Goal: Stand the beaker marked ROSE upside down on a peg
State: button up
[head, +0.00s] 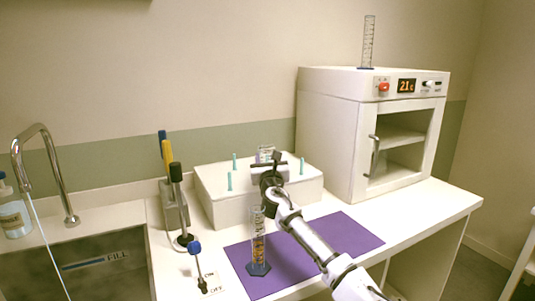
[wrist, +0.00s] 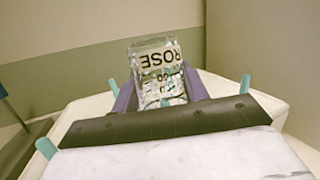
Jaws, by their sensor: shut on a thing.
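The glass beaker marked ROSE (wrist: 160,72) is between the purple fingers of my gripper (wrist: 160,95), which is shut on it. Its lettering appears upside down in the wrist view. In the head view the beaker (head: 265,153) shows above the far part of the white peg block (head: 215,205), partly behind my gripper (head: 268,163). Teal pegs stand on the block: one at the back left (head: 235,160), one at the front left (head: 229,181), one at the right (head: 302,165). A teal patch shows through the glass; I cannot tell whether a peg is inside or behind it.
A measuring cylinder (head: 258,245) stands on the purple mat (head: 345,232) close to my arm. A white oven (head: 330,130) with another cylinder (head: 368,42) on top is at the right. A tool holder (head: 172,205) and a sink (head: 95,270) are at the left.

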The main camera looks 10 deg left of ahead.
jog(key=shift+f+b, duration=0.9)
jog(key=shift+f, duration=1)
jog(key=o, duration=1)
jog(key=shift+o, duration=0.2)
notch_tip(320, 180, up, 20)
jog(key=shift+r+p, duration=0.15)
jog(key=shift+p, duration=0.25)
jog(key=shift+s, duration=0.1)
